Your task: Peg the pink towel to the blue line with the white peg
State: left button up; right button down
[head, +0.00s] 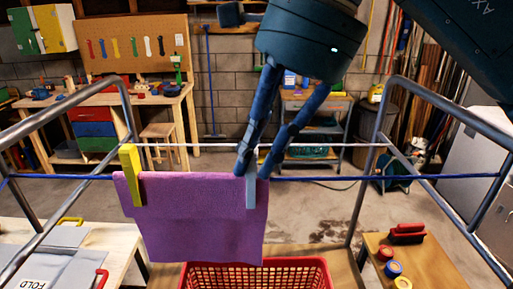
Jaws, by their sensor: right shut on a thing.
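The pink towel (195,220), purplish pink here, hangs folded over the blue line (380,179). The line is hidden where the towel covers it. A yellow peg (131,176) stands upright over the towel's top edge near its left end. The white peg (251,192), pale bluish in this light, is upright at the towel's top right corner, its lower part in front of the cloth. My right gripper (253,170) comes from above and is shut on this peg's upper part. Whether the peg clasps the line cannot be told. My left gripper is not in view.
A white line (330,145) runs behind and above the blue one, between grey metal frame rails (440,105). A red basket (255,275) stands below the towel. A wooden table (430,265) at right holds a red brush (407,234) and coloured rolls. A board marked FOLD lies at left.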

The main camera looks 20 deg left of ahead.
jog(key=c, duration=1.5)
grip_release()
